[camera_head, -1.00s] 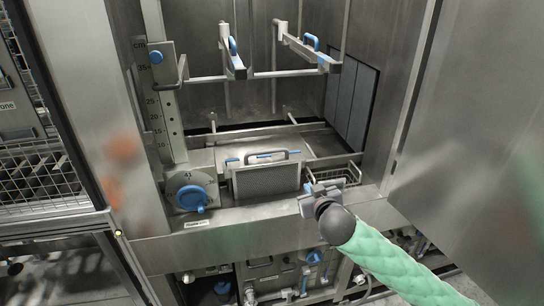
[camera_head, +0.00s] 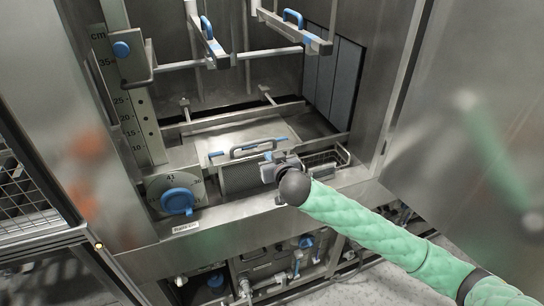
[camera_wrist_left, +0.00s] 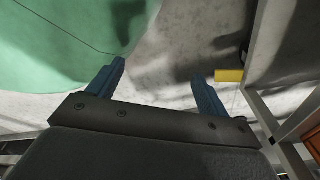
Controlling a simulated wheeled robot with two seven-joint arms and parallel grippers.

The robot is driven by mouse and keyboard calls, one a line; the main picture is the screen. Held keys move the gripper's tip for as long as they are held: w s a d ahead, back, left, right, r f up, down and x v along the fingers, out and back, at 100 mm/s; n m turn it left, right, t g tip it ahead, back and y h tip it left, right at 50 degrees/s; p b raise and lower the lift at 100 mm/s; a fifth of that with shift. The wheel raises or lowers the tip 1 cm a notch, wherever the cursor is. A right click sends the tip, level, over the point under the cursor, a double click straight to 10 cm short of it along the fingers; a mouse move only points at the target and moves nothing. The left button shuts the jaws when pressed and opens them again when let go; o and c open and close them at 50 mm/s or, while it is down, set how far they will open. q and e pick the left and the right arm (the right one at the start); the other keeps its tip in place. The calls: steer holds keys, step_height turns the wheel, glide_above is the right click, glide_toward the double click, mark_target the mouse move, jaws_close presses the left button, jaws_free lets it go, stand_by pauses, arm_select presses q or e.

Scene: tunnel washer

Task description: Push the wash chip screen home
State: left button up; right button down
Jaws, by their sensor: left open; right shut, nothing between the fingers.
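The wash chip screen appears to be the perforated metal box with a handle and blue tabs (camera_head: 240,178), seated in the washer's sill in the head view. My right gripper (camera_head: 273,163) is shut and empty. It is at the screen's right front end and covers that corner; I cannot tell whether it touches. My left gripper (camera_wrist_left: 158,85) is open and empty in the left wrist view, with both blue-grey fingers apart over a pale floor. It does not show in the head view.
A wire basket (camera_head: 325,158) sits right of the screen. A blue round knob (camera_head: 177,201) is on the left dial. Blue-handled bars (camera_head: 292,30) hang above in the chamber. The large metal door panel (camera_head: 465,110) stands to the right.

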arm_select(q)
steer(key=s+a+p, duration=0.1)
steer(key=s+p, duration=0.1)
steer(key=s, duration=0.5)
steer(key=shift+s+a+g, duration=0.2)
steer(key=shift+a+g, duration=0.05)
steer(key=shift+g, duration=0.05)
arm_select(e)
steer(key=x, duration=0.6)
steer(key=shift+s, duration=0.1)
arm_select(q)
steer(key=shift+d+f, duration=0.1)
